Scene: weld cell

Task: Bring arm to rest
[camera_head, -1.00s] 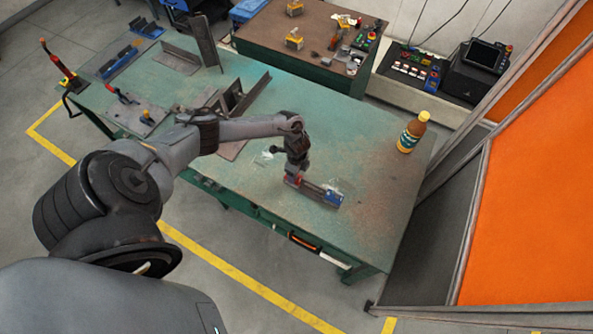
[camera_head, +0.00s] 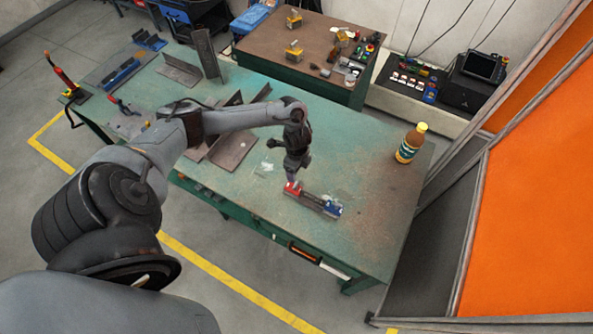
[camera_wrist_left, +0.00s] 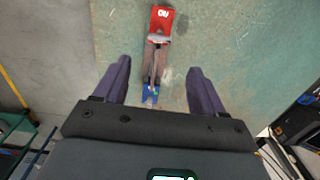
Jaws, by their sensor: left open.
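My left arm reaches in from the left over the green worktable (camera_head: 365,225). My left gripper (camera_head: 294,180) points down above a small workpiece (camera_head: 318,203), a dark bar with a red part at one end and a blue part at the other. In the wrist view the left gripper (camera_wrist_left: 159,68) is open, its two dark fingers wide apart and nothing held between them. The workpiece (camera_wrist_left: 156,58) lies on the table below and between the fingers, red end at the top and blue end nearer me. My right gripper is in neither view.
A bottle with a yellow cap (camera_head: 410,143) stands upright near the table's right end. Metal plates and angle pieces (camera_head: 234,152) lie on its left half. A brown-topped bench (camera_head: 305,45) stands behind. An orange-panelled partition (camera_head: 530,215) borders the right.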

